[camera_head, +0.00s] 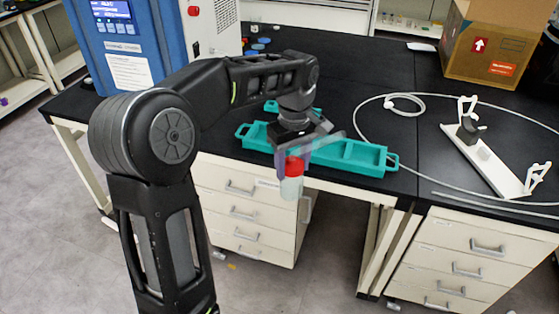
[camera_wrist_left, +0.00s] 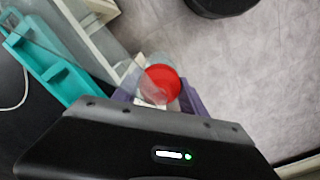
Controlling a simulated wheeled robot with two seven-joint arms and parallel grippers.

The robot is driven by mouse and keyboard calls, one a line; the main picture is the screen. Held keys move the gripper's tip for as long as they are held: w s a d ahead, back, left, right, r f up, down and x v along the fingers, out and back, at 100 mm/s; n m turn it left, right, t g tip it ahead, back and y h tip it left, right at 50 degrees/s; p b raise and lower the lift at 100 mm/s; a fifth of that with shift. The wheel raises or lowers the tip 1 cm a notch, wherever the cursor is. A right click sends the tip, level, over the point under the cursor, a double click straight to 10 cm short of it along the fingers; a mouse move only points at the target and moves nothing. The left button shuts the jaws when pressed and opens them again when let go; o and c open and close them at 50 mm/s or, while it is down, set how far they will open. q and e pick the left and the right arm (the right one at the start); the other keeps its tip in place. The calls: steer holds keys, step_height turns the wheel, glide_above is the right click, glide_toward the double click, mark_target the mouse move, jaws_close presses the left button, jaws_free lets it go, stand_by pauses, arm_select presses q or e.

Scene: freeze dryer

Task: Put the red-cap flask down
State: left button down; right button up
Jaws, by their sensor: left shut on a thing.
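The red-cap flask (camera_head: 291,184) has a red cap and a pale, see-through body. My left gripper (camera_head: 292,172) is shut on it and holds it upright in front of the bench's front edge, just before the teal tray. In the left wrist view the red cap of the flask (camera_wrist_left: 162,83) shows between the purple fingers of my left gripper (camera_wrist_left: 160,97), with the floor and drawers below. The teal tray (camera_head: 375,157) lies on the black bench top near its front edge; my gripper hides part of it. My right gripper is not in view.
A blue machine (camera_head: 118,45) stands at the back left of the bench. A cardboard box (camera_head: 495,42) is at the back right. A white stand (camera_head: 490,160) and a loose pale tube (camera_head: 360,110) lie on the right. Dark bench top behind the tray is mostly clear.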

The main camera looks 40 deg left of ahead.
arm_select(q)
steer(key=w+d+f+m, duration=0.2)
steer(key=d+f+m, duration=0.2)
steer(key=d+m, duration=0.2)
steer(key=w+d+f+m, duration=0.1)
steer(key=d+f+m, duration=0.3)
steer(key=d+m, duration=0.3)
steer(key=shift+w+d+f, duration=0.35)
steer(key=shift+w+d, duration=0.05)
